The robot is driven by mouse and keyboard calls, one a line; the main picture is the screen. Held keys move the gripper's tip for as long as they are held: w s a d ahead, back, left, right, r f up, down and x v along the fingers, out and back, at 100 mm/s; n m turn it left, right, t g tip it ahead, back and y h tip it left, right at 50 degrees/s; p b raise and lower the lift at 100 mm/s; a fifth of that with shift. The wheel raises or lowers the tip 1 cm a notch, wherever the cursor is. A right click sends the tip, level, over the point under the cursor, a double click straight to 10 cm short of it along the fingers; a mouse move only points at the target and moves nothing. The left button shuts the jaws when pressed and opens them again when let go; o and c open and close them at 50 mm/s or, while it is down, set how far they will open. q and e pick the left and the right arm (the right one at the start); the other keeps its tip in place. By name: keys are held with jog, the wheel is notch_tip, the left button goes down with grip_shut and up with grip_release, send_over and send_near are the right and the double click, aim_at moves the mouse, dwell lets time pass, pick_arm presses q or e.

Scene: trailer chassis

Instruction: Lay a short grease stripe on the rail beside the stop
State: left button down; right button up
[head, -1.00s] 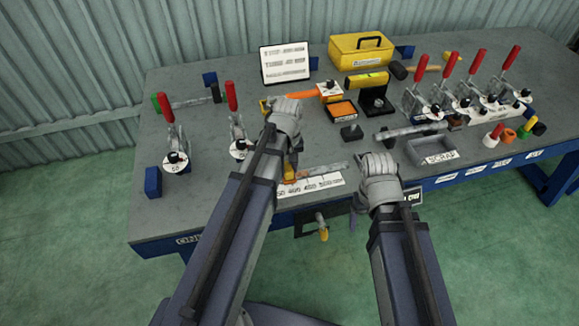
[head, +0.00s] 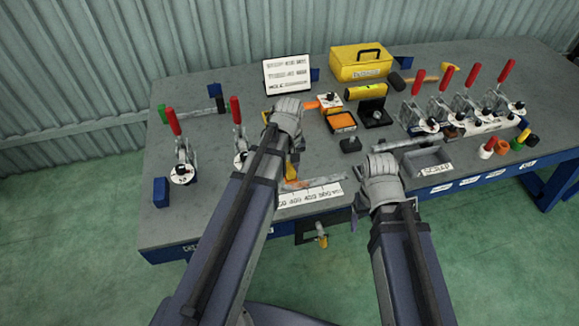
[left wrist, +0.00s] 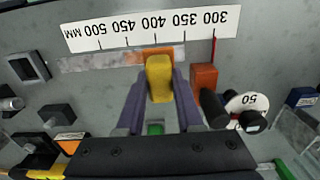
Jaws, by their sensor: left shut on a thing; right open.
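A flat grey rail (left wrist: 98,62) lies along the white millimetre scale (left wrist: 150,31); in the head view the rail (head: 326,180) is at the table's front. My left gripper (head: 291,165) is shut on a yellow tool (left wrist: 159,80), held over the rail near the 400 mark. An orange-brown patch (left wrist: 155,52) shows at its tip; I cannot tell whether the tip touches. An orange-red block (left wrist: 203,77) sits beside the rail's right end in the left wrist view; I cannot tell if it is the stop. My right gripper (head: 361,210) is open and empty at the front edge.
Red-handled clamps (head: 237,135) stand at left, and several more at right (head: 443,100). A grey scrap tray (head: 430,160) is right of my right gripper. A yellow case (head: 361,62) and a white sign (head: 288,75) stand at the back.

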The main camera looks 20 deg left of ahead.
aim_at(290, 166)
pick_arm(q)
jog(key=shift+r+p, duration=1.55)
jog(key=shift+p, duration=0.05)
jog(key=shift+f, duration=0.1)
jog(key=shift+f+b, duration=0.35)
jog(key=shift+b, duration=0.1)
jog(key=shift+f, duration=0.15)
jog(key=shift+d, duration=0.1)
